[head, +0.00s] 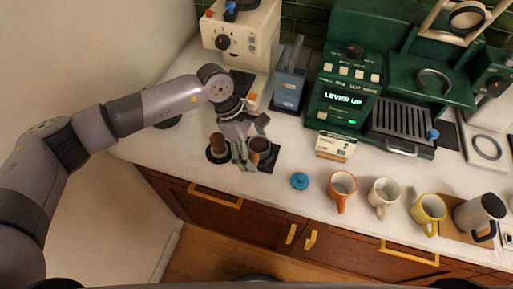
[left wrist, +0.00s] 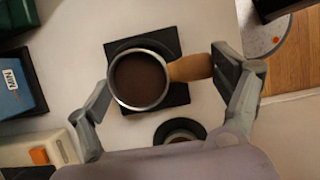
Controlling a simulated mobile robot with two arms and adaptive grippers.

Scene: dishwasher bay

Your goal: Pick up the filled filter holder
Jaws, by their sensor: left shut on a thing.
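The filter holder (left wrist: 140,80) is a round metal basket full of dark brown coffee with a wooden handle (left wrist: 190,68). In the left wrist view it is over a black square mat, between the two fingers. In the head view its dark coffee (head: 260,145) shows just right of my left gripper (head: 243,158), which hides the handle. My left gripper is shut on the filter holder, with its fingers far apart around it; the exact contact is hard to see. I cannot tell whether the holder is clear of the mat. My right gripper is not in view.
A wooden-handled tamper (head: 217,144) stands close left of the gripper on a dark pad. A cream grinder (head: 240,40), a blue box (head: 290,78) and the green coffee machine (head: 345,90) stand behind. A blue lid (head: 300,181) and an orange mug (head: 342,187) are to the right.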

